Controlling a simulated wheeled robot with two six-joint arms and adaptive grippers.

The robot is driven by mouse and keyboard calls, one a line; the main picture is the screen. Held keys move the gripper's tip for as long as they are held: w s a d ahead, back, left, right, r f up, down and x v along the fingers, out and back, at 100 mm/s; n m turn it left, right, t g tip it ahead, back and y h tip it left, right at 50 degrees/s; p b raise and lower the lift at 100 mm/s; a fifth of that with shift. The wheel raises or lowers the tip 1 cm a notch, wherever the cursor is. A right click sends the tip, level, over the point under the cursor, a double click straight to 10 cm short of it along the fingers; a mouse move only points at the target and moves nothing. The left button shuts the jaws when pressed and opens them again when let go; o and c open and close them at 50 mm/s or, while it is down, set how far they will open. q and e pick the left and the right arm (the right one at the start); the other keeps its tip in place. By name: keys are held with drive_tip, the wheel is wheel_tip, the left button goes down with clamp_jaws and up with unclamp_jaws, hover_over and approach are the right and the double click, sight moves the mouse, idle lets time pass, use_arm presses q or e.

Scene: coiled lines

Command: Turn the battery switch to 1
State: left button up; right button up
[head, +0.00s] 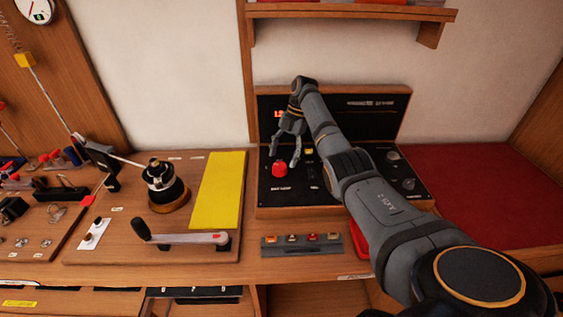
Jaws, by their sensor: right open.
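A red knob (279,168), which looks like the battery switch, sits on the black face of a wood-framed panel (330,212). A small white label lies below the knob, too small to read surely, and I cannot tell the knob's setting. My right gripper (284,157) is open and empty, fingers pointing down, just above and around the knob's upper side in the picture. I cannot tell if they touch it. My right arm hides the middle of the panel. My left gripper is not in view.
Left of the panel are a yellow mat (217,190), a black winch (166,186) and a crank handle (180,238). A grey strip with several coloured buttons (302,243) lies in front. A shelf (350,13) hangs above. A red cushion (480,195) lies right.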

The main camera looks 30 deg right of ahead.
drive_tip(key=v, duration=0.4)
drive_tip(key=shift+d+r, duration=0.15)
drive_tip(key=shift+r, duration=0.2)
